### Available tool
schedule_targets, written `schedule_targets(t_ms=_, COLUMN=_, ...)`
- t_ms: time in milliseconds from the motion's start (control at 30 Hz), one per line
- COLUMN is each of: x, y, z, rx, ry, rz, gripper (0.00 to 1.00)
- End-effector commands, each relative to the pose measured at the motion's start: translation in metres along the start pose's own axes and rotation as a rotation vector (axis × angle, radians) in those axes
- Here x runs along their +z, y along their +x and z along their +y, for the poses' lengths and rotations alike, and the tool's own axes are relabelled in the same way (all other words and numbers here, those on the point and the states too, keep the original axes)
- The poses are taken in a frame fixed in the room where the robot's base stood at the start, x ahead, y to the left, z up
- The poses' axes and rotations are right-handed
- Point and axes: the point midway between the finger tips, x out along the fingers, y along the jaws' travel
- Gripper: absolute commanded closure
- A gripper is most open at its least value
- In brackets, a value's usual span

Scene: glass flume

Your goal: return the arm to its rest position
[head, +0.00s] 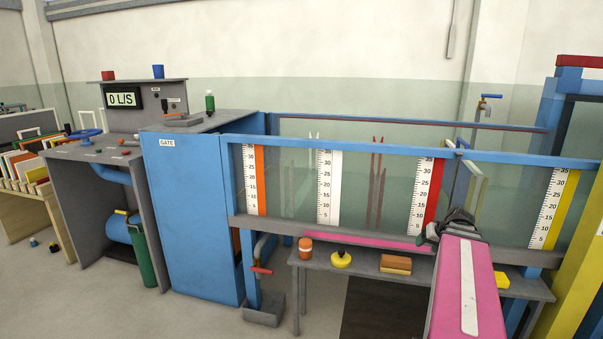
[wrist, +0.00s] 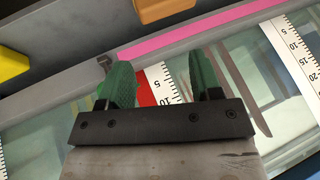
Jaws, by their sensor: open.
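My gripper (wrist: 160,82) shows its two green fingers spread well apart in the wrist view, with nothing between them. A red and white scale strip is behind the gap. In the head view my gripper (head: 447,225) is a dark shape at the end of my pink arm, in front of the lower rail of the glass flume (head: 385,150). The arm reaches forward from the bottom right. The fingertips are too small to make out there, and I cannot tell whether they touch the flume.
A grey bench (head: 345,265) under the flume holds an orange jar (head: 305,245), a yellow item (head: 341,258) and brown blocks (head: 396,263). A yellow block (head: 501,280) sits right of my arm. A blue gate cabinet (head: 195,215) stands left. Open floor lies at the lower left.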

Motion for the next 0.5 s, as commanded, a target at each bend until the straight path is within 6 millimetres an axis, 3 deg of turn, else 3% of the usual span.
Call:
schedule_targets(t_ms=33, x=0.011, y=0.013, z=-0.017, rx=0.003, ry=-0.011, rz=-0.038, gripper=0.41)
schedule_targets(t_ms=200, x=0.048, y=0.052, z=-0.062, rx=0.033, ry=-0.035, rz=-0.156, gripper=0.41)
schedule_targets(t_ms=500, x=0.118, y=0.102, z=-0.131, rx=0.123, ry=-0.098, rz=-0.337, gripper=0.41)
